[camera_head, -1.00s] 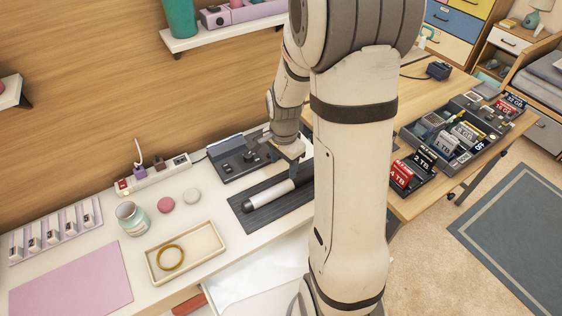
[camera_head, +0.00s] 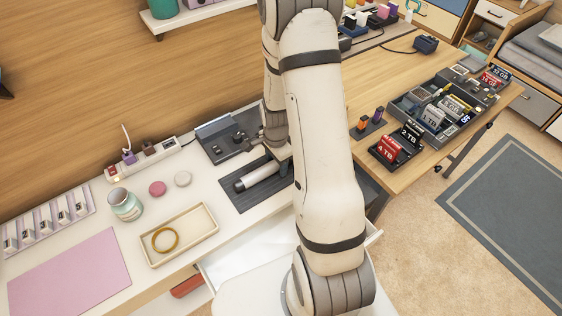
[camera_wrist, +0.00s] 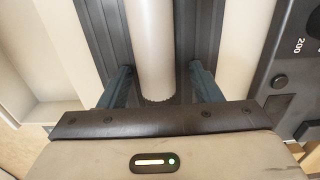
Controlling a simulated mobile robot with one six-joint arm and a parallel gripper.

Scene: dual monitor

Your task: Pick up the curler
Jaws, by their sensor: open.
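The curler (camera_head: 257,176) is a pale cylinder with a dark end, lying on a dark ribbed mat (camera_head: 239,202) on the white desk. In the wrist view the curler (camera_wrist: 152,45) runs up the middle of the picture between the two fingers. My gripper (camera_wrist: 160,88) is open, with one finger on each side of the curler and a gap showing on both sides. In the head view my arm hides the curler's right end and most of the gripper.
A dark control unit (camera_head: 222,146) stands behind the mat. A cream tray (camera_head: 207,232) with a yellow ring (camera_head: 165,240) and a glass jar (camera_head: 125,205) are to the left. An open drawer (camera_head: 240,255) is below the desk front.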

